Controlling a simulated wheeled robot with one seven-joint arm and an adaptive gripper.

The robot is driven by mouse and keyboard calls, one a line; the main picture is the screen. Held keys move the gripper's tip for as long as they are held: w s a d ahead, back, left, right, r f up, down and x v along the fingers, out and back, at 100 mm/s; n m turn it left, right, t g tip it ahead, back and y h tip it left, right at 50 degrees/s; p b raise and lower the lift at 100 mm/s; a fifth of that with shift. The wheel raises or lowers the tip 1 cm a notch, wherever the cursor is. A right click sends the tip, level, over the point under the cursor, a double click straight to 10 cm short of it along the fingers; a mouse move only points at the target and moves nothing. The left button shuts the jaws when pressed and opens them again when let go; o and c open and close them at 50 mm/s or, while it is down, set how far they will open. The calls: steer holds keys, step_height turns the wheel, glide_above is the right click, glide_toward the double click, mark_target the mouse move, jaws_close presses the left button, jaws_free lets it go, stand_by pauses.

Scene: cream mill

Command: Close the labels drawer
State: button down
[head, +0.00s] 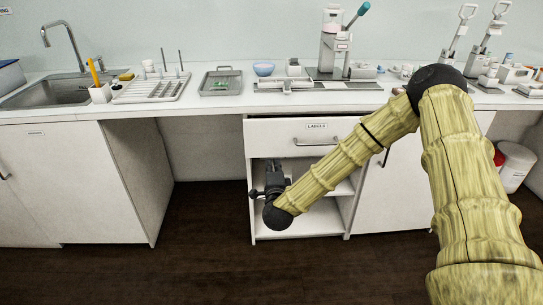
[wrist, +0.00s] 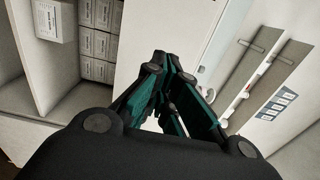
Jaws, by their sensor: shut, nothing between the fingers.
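The labels drawer (head: 281,137) is the white front with a "LABELS" tag and a bar handle (head: 318,141), just under the counter. Its front seems to stand slightly forward of the cabinet, but I cannot tell how far it is open. My gripper (head: 272,166) is below the drawer's left part, in front of the open shelves, with its fingers pointing up. In the wrist view my gripper (wrist: 170,62) is shut and empty, beside a white panel (wrist: 150,25). I cannot tell whether it touches the drawer.
Open shelves (head: 310,218) lie under the drawer; stacked white boxes (wrist: 97,45) show there in the wrist view. The counter (head: 210,110) above holds a sink, a drying rack, a tray and lab devices. A white bin (head: 515,165) stands at right. The dark floor in front is clear.

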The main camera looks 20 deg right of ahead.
mark_target(270, 142)
steer(key=x, duration=1.3)
steer(key=shift+f+p, duration=0.15)
steer(key=shift+p, duration=0.2)
steer(key=b+x, duration=0.3)
steer(key=x, duration=0.2)
steer(key=shift+w+f, duration=0.2)
steer(key=shift+w, duration=0.05)
steer(key=shift+w+d, duration=0.1)
steer(key=shift+w, duration=0.25)
steer(key=shift+w+d+r, duration=0.15)
steer(key=shift+r, duration=0.3)
